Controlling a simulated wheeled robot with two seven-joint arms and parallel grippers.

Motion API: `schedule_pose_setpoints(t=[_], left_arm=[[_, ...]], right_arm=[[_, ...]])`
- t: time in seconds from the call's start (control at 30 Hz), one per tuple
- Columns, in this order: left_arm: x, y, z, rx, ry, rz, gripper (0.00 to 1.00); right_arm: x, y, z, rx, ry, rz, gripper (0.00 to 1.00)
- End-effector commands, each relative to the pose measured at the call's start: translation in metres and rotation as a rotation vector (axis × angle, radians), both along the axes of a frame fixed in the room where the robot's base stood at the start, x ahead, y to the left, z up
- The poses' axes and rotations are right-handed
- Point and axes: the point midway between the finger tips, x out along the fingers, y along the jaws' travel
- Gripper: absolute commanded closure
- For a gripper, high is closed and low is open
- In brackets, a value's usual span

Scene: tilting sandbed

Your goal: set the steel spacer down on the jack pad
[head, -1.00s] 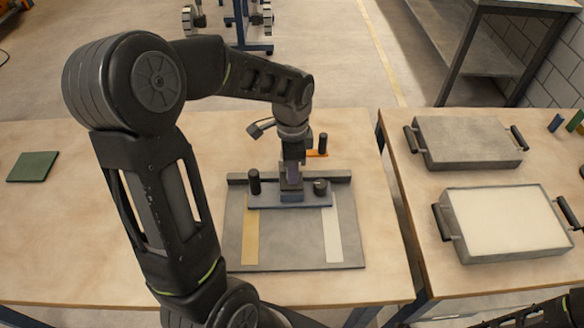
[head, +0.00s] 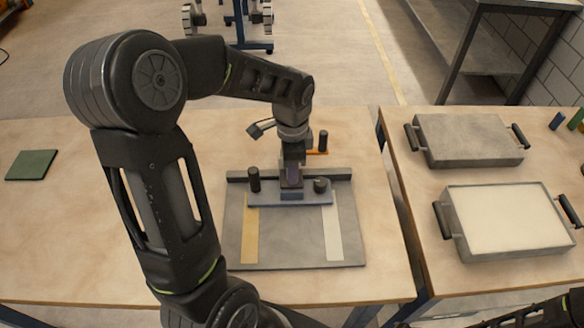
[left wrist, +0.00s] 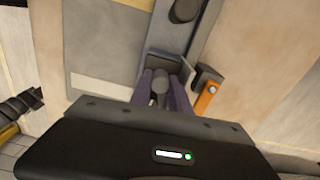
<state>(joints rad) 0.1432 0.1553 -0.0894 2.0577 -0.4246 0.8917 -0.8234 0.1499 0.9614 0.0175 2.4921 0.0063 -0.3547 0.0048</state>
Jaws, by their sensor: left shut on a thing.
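My left gripper (head: 291,178) points down over the blue-grey bar (head: 262,196) on the grey plate. Its two purple fingers are shut on a small grey piece (left wrist: 160,88), seen between them in the left wrist view; I take it for the steel spacer. The fingers and wrist hide most of it. A small block (head: 291,196) directly under the fingers on the bar may be the jack pad. I cannot tell whether the spacer touches it. My right gripper is not in view; only part of my right arm shows at the lower right.
Black knobs (head: 254,180) (head: 320,185) stand close on either side of the gripper. An orange piece (head: 316,152) with a black post lies behind. The grey plate (head: 290,240) has a tan and a white strip. Two handled trays (head: 467,140) (head: 452,225) are on the right table.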

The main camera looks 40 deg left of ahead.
Motion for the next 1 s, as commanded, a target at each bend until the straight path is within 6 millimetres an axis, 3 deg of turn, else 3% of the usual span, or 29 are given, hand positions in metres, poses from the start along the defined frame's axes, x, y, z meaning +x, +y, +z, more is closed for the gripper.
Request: schedule_pose_setpoints(t=[0.13, 0.17, 0.43, 0.73, 1.0], left_arm=[[0.0, 0.0, 0.0002, 0.0, 0.0, 0.0, 1.0], [0.0, 0.0, 0.0002, 0.0, 0.0, 0.0, 0.76], [0.0001, 0.0001, 0.0003, 0.0, 0.0, 0.0, 0.54], [0.0002, 0.0005, 0.0002, 0.001, -0.001, 0.001, 0.54], [0.0003, 0.0006, 0.0002, 0.001, -0.001, 0.001, 0.34]], right_arm=[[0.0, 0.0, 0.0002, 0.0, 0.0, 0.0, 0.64], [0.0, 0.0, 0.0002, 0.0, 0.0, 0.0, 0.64], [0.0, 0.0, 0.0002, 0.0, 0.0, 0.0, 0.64], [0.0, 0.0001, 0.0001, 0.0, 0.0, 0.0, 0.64], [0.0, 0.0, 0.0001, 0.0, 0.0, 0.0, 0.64]])
